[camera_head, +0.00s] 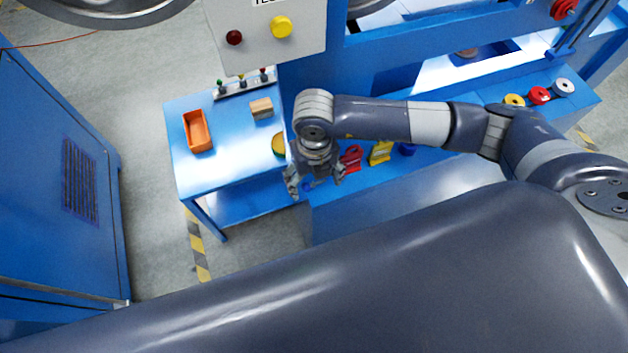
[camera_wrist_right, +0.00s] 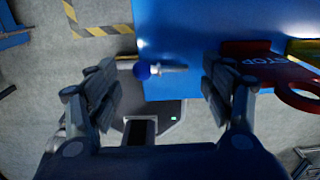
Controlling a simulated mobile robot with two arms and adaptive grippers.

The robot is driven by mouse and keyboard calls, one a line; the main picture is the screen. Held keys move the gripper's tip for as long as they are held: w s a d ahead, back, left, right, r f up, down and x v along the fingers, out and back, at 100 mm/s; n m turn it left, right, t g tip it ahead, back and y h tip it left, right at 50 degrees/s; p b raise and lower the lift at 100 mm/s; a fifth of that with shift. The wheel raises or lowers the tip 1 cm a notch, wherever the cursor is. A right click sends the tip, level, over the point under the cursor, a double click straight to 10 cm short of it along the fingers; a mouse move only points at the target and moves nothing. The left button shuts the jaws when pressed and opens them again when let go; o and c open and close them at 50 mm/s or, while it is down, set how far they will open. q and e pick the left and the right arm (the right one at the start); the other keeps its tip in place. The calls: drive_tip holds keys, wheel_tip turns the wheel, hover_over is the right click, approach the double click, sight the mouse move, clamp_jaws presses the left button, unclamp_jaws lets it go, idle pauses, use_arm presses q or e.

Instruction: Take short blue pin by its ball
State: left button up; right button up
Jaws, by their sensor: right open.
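The short blue pin has a round blue ball (camera_wrist_right: 142,71) and a thin metal shaft (camera_wrist_right: 173,68) that points right in the right wrist view. It is at the edge of the blue bench, and the ball sticks out past that edge over the floor. In the head view the ball (camera_head: 308,186) shows small between my right fingers. My right gripper (camera_head: 315,185) is open and points down over the pin. In the right wrist view the pin lies between the two spread fingers (camera_wrist_right: 160,77), touching neither. My left gripper is in neither view.
A red part marked STOP (camera_wrist_right: 268,68) lies right of the right finger; it shows red in the head view (camera_head: 351,158), with a yellow part (camera_head: 381,152) beside it. An orange bin (camera_head: 197,131) and a wooden block (camera_head: 261,109) stand on the left table. Coloured pulleys (camera_head: 539,96) sit far right.

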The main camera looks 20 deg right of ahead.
drive_tip(key=shift+f, duration=0.2)
drive_tip(key=c, duration=1.5)
drive_tip(key=shift+r, duration=0.15)
